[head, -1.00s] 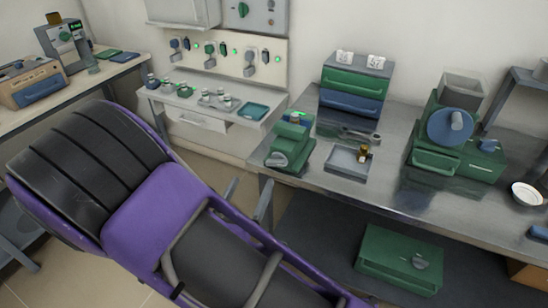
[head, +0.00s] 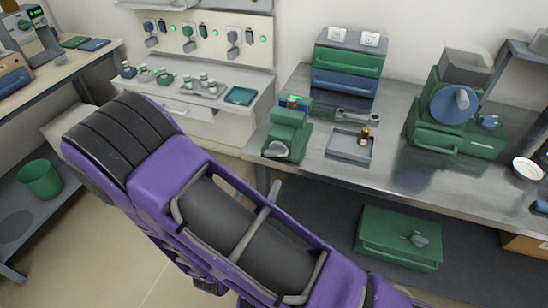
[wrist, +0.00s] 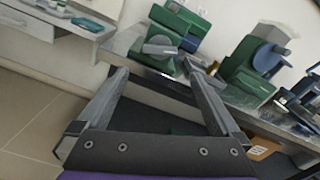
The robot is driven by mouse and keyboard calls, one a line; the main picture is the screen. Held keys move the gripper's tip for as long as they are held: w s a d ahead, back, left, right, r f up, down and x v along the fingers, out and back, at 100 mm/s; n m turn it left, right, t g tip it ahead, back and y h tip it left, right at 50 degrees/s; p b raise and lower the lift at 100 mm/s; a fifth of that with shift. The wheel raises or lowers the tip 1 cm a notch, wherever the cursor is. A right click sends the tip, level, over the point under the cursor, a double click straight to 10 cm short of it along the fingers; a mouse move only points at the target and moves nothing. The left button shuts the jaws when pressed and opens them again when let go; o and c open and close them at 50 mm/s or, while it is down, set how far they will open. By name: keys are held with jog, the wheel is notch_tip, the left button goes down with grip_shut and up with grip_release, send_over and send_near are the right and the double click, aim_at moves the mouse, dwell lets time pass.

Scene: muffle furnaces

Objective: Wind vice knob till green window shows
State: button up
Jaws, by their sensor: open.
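The green vice (head: 289,132) stands at the left front corner of the metal bench. Its grey knob (head: 277,149) faces the front. The gripper does not show in the head view.
A tray with a small brass part (head: 364,135) and a wrench (head: 357,115) lie right of the vice. Behind are drawers (head: 346,67); further right is a green machine with a blue wheel (head: 453,104). A green case (head: 398,238) sits below the bench.

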aim_at(275, 156)
jog(key=x, duration=1.1)
jog(key=shift+w, duration=0.2)
jog(key=c, duration=1.1)
jog(key=shift+m+b, duration=0.7)
jog(key=shift+m, duration=0.7)
jog(key=shift+c, duration=0.2)
jog(key=o, duration=1.1)
jog(key=shift+o, duration=0.2)
jog(key=v, duration=1.7)
jog(key=shift+s, duration=0.25)
